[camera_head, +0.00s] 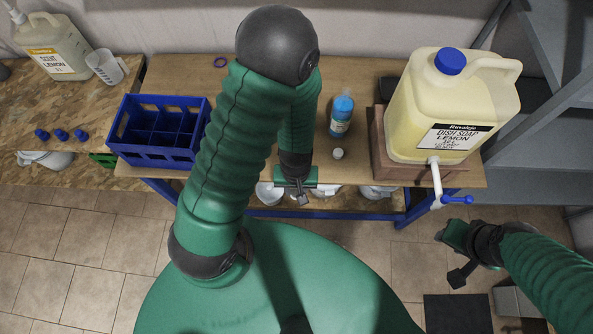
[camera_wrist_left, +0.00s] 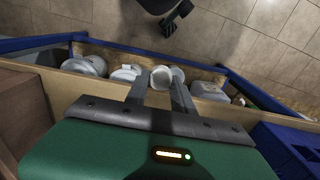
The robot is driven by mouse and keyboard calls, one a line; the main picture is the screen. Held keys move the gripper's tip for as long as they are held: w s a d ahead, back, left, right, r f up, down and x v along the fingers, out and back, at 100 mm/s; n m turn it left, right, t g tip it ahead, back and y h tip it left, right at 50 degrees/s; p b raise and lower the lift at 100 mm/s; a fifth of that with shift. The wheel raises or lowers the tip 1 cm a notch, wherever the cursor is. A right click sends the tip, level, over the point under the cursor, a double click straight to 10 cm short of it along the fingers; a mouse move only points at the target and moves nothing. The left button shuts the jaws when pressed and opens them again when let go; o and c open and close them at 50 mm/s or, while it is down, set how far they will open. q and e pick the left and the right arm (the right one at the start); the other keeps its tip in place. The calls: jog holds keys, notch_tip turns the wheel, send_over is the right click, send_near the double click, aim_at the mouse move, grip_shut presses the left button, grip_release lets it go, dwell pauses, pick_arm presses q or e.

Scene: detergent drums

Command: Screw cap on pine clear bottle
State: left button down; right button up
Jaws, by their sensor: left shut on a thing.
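A blue bottle (camera_head: 341,122) with a label too small to read and a pale top stands upright on the wooden table. A small white round piece (camera_head: 338,154), which looks like a cap, sits on the table just in front of it. My left gripper (camera_head: 303,199) points down by the table's front edge, left of the bottle and apart from it. In the left wrist view its fingers are closed around a white, round, cap-like thing (camera_wrist_left: 161,78). My right gripper (camera_head: 457,262) hangs over the floor at the right; its fingers are unclear.
A large dish soap drum (camera_head: 440,105) with a tap (camera_head: 455,199) stands on a wooden block at the right. A blue divided crate (camera_head: 160,157) stands at the left. Blue caps (camera_head: 61,135), a jug (camera_head: 104,67) and another drum (camera_head: 55,50) are further left. White containers lie below the table.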

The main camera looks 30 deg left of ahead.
pick_arm(q)
jog(key=shift+w+r, duration=0.15)
jog(key=shift+w, duration=0.25)
jog(key=w+r+m, duration=0.6)
jog(key=w+r, duration=0.5)
jog(key=r, duration=0.1)
jog(key=shift+a+r, duration=0.4)
jog(key=shift+a, duration=0.05)
jog(key=shift+f, duration=0.1)
